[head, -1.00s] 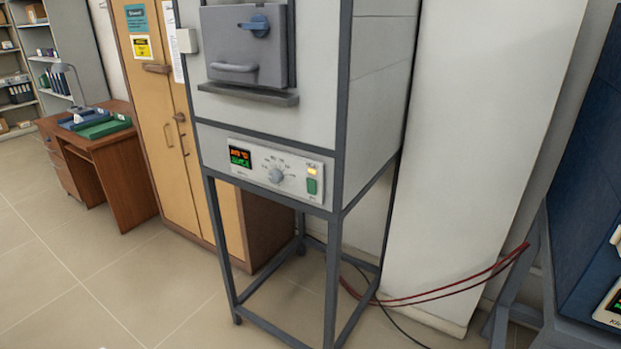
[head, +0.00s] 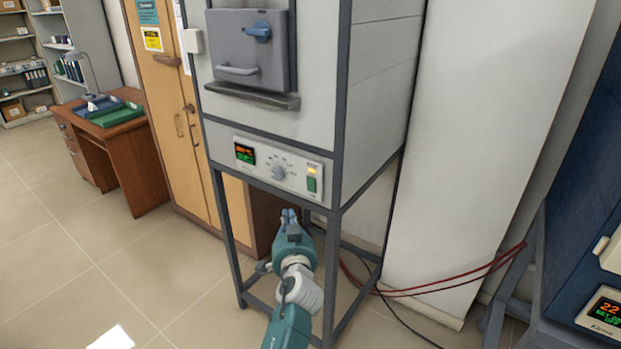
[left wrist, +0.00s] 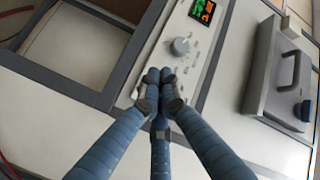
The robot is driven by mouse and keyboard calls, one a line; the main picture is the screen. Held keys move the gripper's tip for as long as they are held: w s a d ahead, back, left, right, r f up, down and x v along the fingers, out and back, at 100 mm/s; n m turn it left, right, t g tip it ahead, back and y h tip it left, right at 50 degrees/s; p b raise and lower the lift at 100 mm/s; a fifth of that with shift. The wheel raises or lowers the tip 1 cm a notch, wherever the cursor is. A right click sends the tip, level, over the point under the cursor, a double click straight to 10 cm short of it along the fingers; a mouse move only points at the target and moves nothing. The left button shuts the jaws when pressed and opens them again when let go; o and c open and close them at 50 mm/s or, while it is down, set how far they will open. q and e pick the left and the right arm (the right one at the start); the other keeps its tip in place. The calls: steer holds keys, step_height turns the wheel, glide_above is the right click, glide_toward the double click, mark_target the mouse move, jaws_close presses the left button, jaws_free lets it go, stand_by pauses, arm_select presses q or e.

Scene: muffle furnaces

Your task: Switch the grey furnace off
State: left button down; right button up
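The grey furnace (head: 270,120) stands on a dark metal frame, its door shut. Its control panel (head: 230,150) has a lit display (head: 245,153), a round knob (head: 278,173), a glowing orange lamp (head: 312,171) and a green switch (head: 311,185). My left gripper (head: 289,214) is in front of the frame, below the panel in the head view. In the left wrist view its fingertips (left wrist: 159,76) are together and empty, pointing at the panel near the knob (left wrist: 180,46). The switch cannot be made out there; the fingers may cover it. My right gripper is not in view.
A blue furnace (head: 585,200) with a lit display stands at the right edge. Red cables (head: 450,283) run low between the furnaces. A wooden cabinet (head: 165,110) and a desk (head: 130,165) are at the left.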

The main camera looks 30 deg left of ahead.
mark_target(311, 185)
arm_select(q)
steer(key=r, duration=0.1)
steer(key=a+r, duration=0.1)
steer(key=shift+s+r+n+y, duration=0.2)
steer(key=shift+r+n+y, duration=0.1)
steer(key=shift+r+y, duration=0.1)
steer(key=w+b, duration=0.2)
steer(key=w, duration=0.6)
steer(key=shift+w+d+r+b, duration=0.3)
steer(key=shift+w+r+b, duration=0.1)
steer(key=shift+r, duration=0.05)
stand_by(1.1)
steer(key=shift+w+b, duration=0.4)
steer(key=shift+b, duration=0.1)
